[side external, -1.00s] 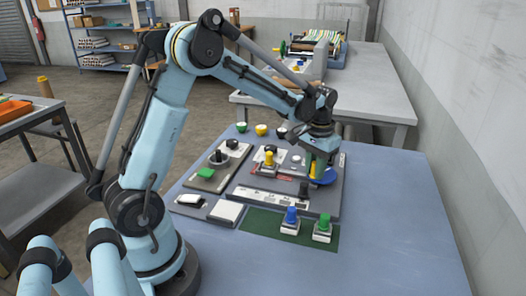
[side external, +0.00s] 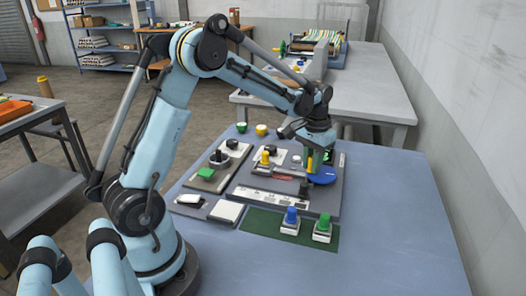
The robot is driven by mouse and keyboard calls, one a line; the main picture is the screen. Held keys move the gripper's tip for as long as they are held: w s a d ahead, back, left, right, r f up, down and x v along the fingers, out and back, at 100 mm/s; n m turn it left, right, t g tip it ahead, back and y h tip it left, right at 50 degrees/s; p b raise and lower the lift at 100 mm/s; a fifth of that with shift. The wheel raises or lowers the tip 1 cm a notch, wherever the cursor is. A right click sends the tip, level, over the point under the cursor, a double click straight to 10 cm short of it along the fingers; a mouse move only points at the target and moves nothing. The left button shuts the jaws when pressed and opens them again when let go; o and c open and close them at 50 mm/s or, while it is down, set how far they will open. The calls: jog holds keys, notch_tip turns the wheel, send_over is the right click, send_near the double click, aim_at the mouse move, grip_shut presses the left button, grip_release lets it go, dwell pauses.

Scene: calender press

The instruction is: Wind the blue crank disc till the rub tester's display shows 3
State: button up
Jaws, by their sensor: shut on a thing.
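The blue crank disc (side external: 323,176) lies flat at the right end of the grey tester panel. My gripper (side external: 310,168) points down over the disc's left side. It is shut on the disc's yellow handle (side external: 309,164), which it partly hides. The rub tester (side external: 265,197) carries a yellow-topped post, white labels and a small dark red strip. I cannot make out a display or read any number on it.
A smaller panel (side external: 206,179) with a black knob and green pad stands to the left. Blue (side external: 291,216) and green (side external: 323,224) stamps stand on a green mat in front. Several coloured cups stand behind. The table's right side is clear.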

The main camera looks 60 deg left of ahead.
aim_at(325, 168)
jog(key=shift+w, duration=0.2)
jog(key=shift+w+a, duration=0.3)
jog(key=shift+w, duration=0.4)
jog(key=shift+w+d, duration=0.15)
jog(key=shift+w, duration=0.6)
jog(key=shift+d, duration=0.1)
jog(key=shift+w+d, duration=0.35)
jog(key=shift+w, duration=0.2)
